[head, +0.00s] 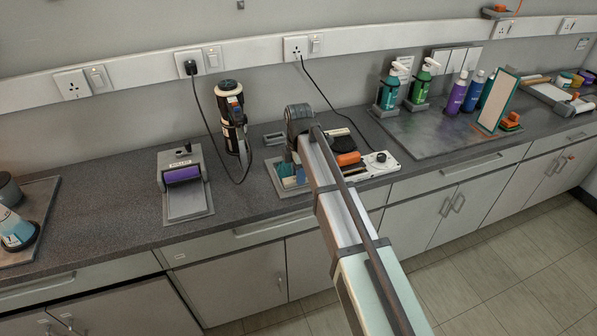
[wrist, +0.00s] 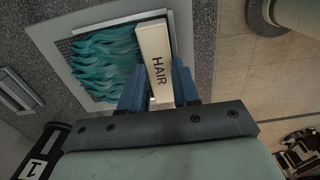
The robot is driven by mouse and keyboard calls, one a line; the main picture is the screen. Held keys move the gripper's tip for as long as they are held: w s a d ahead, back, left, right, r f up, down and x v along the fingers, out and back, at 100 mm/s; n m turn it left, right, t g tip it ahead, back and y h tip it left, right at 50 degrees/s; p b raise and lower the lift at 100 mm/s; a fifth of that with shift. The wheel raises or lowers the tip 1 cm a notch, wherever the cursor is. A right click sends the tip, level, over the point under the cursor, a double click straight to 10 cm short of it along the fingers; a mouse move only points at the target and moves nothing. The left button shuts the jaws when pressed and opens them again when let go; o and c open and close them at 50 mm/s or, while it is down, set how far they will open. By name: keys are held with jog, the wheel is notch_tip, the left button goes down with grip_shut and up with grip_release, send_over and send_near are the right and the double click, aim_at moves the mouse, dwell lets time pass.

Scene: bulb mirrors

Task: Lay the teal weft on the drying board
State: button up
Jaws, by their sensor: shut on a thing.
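The teal weft (wrist: 105,62), wavy strands on a dark mesh panel, shows in the wrist view. A cream strip marked HAIR (wrist: 156,58) runs along its right edge. My gripper (wrist: 160,90) has blue fingers on both sides of this strip and is shut on it. The strands lie over the pale-rimmed board (wrist: 48,52), inside its frame. I cannot tell whether the strip is touching the board. In the head view the board (head: 297,192) is at the counter's front edge, small and partly hidden behind my arm.
A black hair tool (head: 232,118) with a cord stands behind left. A sealer-like device (head: 183,180) is farther left. Bottles (head: 421,86) stand on a right-hand mat.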

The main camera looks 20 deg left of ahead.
jog(key=o, duration=1.5)
jog(key=shift+r, duration=0.15)
jog(key=shift+r, duration=3.35)
jog(key=shift+r, duration=0.1)
